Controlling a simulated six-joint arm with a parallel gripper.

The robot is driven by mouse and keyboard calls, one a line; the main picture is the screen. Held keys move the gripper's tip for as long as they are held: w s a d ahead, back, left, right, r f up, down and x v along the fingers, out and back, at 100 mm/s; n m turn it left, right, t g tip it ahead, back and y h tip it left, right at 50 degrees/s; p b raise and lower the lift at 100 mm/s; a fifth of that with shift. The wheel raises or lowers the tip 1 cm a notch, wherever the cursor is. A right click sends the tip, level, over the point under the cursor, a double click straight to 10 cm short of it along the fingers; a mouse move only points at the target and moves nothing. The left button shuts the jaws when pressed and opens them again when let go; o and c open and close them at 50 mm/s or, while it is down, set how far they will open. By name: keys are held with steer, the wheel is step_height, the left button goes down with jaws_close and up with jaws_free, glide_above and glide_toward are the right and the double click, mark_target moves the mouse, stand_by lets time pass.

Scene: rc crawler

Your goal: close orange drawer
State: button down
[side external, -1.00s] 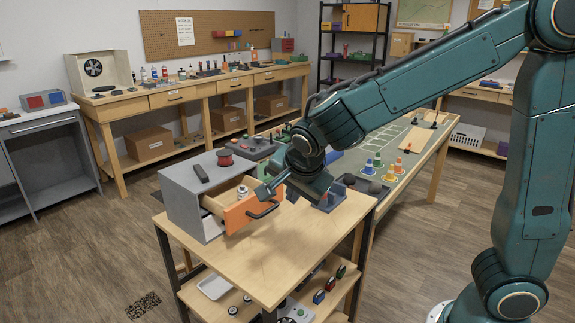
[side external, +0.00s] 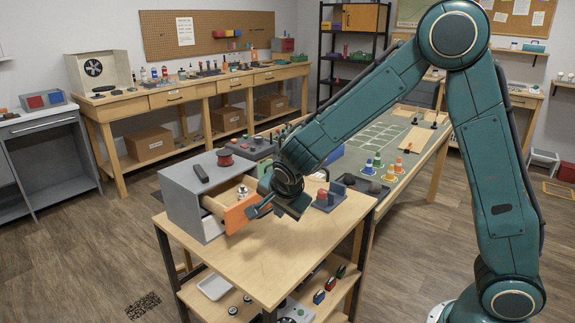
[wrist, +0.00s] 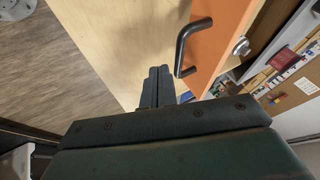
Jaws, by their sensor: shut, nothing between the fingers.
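The orange drawer (side external: 237,216) sticks out of the front of a grey cabinet (side external: 185,196) on the wooden table. It is open, and its wooden inside shows with a small silvery object (side external: 243,192) in it. In the wrist view the orange front (wrist: 222,35) has a black bar handle (wrist: 187,47) and stands at the upper right. My gripper (side external: 256,209) is at the drawer's front, close to the handle. In the wrist view its two fingers (wrist: 158,72) are together and empty, beside the handle's near end. I cannot tell whether they touch it.
A red spool (side external: 225,158) and a dark remote-like object (side external: 199,173) lie on the cabinet top. A blue-grey holder (side external: 329,198) with reddish parts stands on the table right of my gripper. The front of the tabletop (side external: 260,265) is clear.

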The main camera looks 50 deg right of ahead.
mark_target(243, 192)
steer(key=shift+w+f, duration=0.15)
steer(key=shift+w, duration=0.6)
steer(key=shift+w, duration=5.7)
steer(key=shift+s, duration=0.1)
